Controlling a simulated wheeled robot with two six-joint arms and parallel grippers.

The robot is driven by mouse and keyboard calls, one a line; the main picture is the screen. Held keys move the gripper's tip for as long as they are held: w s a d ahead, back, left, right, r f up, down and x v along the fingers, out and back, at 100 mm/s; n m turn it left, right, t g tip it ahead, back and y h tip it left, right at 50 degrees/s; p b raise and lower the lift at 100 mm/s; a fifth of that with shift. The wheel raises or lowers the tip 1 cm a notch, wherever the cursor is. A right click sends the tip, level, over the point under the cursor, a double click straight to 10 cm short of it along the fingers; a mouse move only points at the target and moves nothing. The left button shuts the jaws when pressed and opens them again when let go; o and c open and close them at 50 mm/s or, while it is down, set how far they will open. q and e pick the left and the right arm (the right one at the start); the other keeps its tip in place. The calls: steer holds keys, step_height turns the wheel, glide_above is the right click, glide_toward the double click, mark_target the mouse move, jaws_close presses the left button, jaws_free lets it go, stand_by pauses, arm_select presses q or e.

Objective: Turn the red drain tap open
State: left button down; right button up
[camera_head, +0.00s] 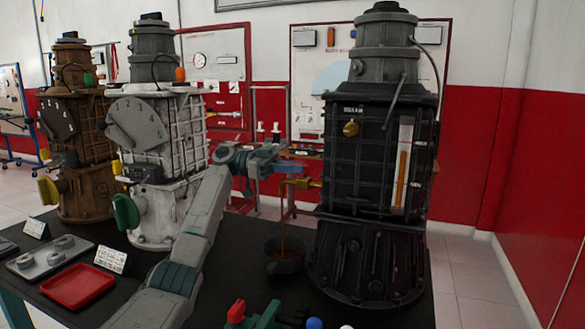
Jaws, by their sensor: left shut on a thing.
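A black engine trainer (365,150) stands on the right of the dark table. A brass drain tap (305,184) sticks out from its left side, with its spout pointing down. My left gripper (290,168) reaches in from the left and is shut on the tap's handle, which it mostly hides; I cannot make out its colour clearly. A thin brown stream (282,228) runs from the spout into a dark bowl (286,267) on the table below. My right gripper is not in view.
A white trainer (163,135) and a brown trainer (75,140) stand on the left. A red and green object (248,314) and small balls (314,322) are at the front edge.

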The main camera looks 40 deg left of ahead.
arm_select(q)
steer(key=shift+w+m+g, duration=0.1)
steer(key=shift+m+g, duration=0.4)
steer(key=shift+g, duration=0.2)
steer(key=shift+h, duration=0.3)
steer(key=c, duration=1.4)
jaws_free()
